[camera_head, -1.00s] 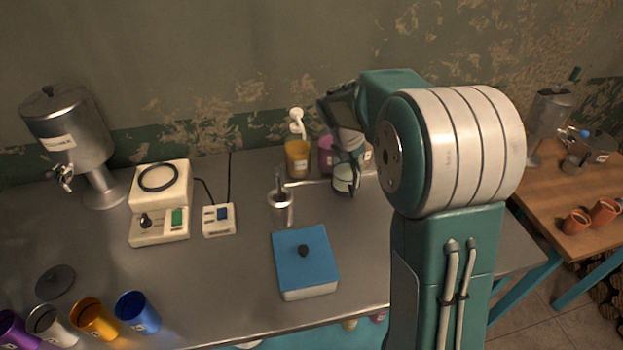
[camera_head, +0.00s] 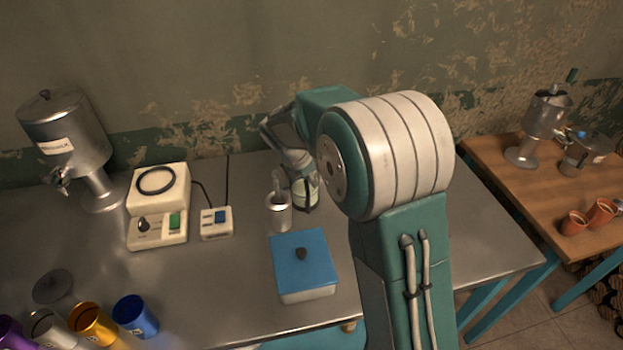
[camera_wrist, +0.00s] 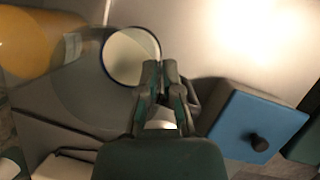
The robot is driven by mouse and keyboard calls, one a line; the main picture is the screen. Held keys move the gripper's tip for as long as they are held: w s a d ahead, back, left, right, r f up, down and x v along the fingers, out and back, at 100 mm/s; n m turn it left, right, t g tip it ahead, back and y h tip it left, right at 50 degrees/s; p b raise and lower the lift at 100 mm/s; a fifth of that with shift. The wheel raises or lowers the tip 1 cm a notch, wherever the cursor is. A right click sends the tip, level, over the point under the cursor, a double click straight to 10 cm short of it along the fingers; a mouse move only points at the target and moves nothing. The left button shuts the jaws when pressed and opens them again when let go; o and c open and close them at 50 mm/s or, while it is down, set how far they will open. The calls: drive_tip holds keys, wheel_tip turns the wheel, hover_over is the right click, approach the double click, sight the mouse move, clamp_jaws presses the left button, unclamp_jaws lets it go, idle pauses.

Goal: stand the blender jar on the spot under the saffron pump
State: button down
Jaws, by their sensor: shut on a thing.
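An orange labelled container (camera_wrist: 38,42), likely the saffron pump's, is at the upper left of the wrist view. In the head view the pump is hidden behind my arm, as is the spot under it.
A blue-lidded box (camera_head: 303,262) is in front. A white appliance with a black ring (camera_head: 158,200), a small switch box (camera_head: 216,222) and a steel dispenser (camera_head: 66,135) stand left. Coloured cups line the front left.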

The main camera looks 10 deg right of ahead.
drive_tip(key=c, duration=0.8)
unclamp_jaws()
drive_tip(key=v, duration=1.2)
drive_tip(key=s+d+r+m+y, duration=0.1)
drive_tip(key=s+d+r+m, duration=0.3)
drive_tip(key=s, duration=0.3)
drive_tip(key=s+d+f+m+t+y, duration=0.1)
drive_tip(key=s+m+t+y, duration=0.2)
drive_tip(key=s+m, duration=1.5)
drive_tip(key=shift+s+d+f+t, duration=0.25)
drive_tip(key=shift+s+t, duration=0.25)
drive_tip(key=shift+s, duration=1)
